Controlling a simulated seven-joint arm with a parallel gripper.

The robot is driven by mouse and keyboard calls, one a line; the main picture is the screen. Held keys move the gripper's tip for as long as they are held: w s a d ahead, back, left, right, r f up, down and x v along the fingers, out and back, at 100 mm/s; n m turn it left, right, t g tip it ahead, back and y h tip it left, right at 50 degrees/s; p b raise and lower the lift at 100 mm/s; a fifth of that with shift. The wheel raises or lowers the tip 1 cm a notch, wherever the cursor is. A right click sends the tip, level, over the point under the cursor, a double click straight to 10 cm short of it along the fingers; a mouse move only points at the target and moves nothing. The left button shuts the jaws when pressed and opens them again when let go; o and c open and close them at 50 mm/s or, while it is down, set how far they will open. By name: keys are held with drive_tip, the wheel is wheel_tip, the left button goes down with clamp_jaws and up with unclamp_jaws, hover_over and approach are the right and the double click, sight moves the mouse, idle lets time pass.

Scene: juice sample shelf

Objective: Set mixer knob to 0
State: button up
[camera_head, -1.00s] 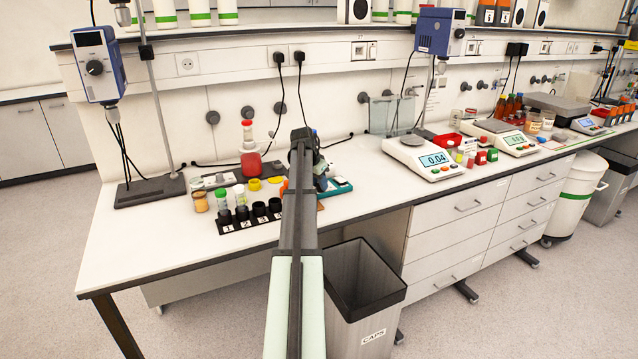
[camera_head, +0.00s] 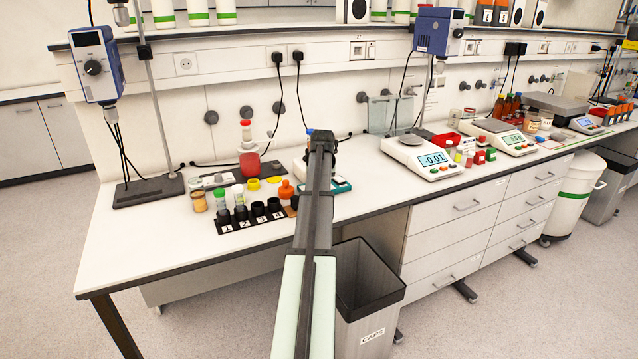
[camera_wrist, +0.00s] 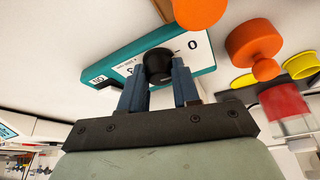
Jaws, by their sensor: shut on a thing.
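The mixer is a white and teal box. In the head view its teal edge (camera_head: 341,186) shows just right of my arm, which hides much of it. In the wrist view its panel (camera_wrist: 115,70) carries a black round knob (camera_wrist: 158,63). A printed 0 stands to the right of the knob, and partly covered lettering is to its left. My gripper (camera_wrist: 158,88) has its two blue fingers on either side of the knob, shut on it. I cannot make out where the knob's pointer is. In the head view the fingers are hidden behind my arm.
A black numbered rack (camera_head: 250,215) stands left of my arm. An orange stopper-like piece (camera_head: 286,190) and yellow rings lie near it; orange pieces (camera_wrist: 253,45) are close beside the mixer in the wrist view. A balance (camera_head: 423,157) stands right. An open bin (camera_head: 368,285) is below the bench edge.

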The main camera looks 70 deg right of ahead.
drive_tip(key=shift+n, duration=0.5)
drive_tip(key=shift+t, duration=0.3)
drive_tip(key=o, duration=1.1)
drive_tip(key=shift+c, duration=0.2)
drive_tip(key=v, duration=1.4)
drive_tip(key=shift+d, duration=0.15)
drive_tip(key=shift+w, duration=0.1)
